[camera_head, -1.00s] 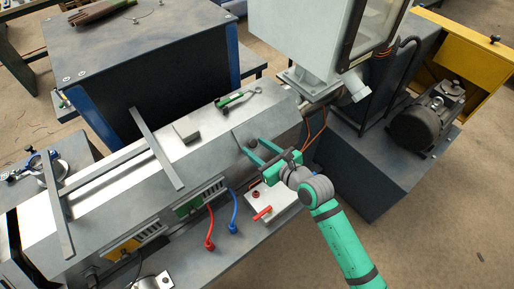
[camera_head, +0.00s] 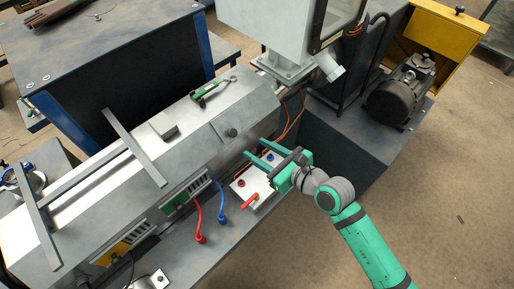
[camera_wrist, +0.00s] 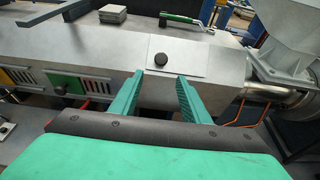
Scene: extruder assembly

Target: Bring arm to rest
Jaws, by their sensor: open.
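My green gripper (camera_head: 262,158) is open and empty. In the head view it hangs in front of the extruder housing, near the white box with the red lever. In the wrist view its two fingers (camera_wrist: 160,98) are spread apart, pointing toward the housing's slanted face. A dark round knob (camera_head: 231,132) sits on a plate on that face; it also shows in the wrist view (camera_wrist: 161,59), beyond the fingers and apart from them. The grey extruder housing (camera_head: 90,200) runs diagonally across the left of the head view.
A white box (camera_head: 262,196) with a red lever stands below the gripper, close to it. Red (camera_head: 198,222) and blue (camera_head: 222,203) cables hang nearby. A hopper (camera_head: 270,30) stands behind, a motor (camera_head: 400,92) to the right. The floor (camera_head: 450,190) at right is clear.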

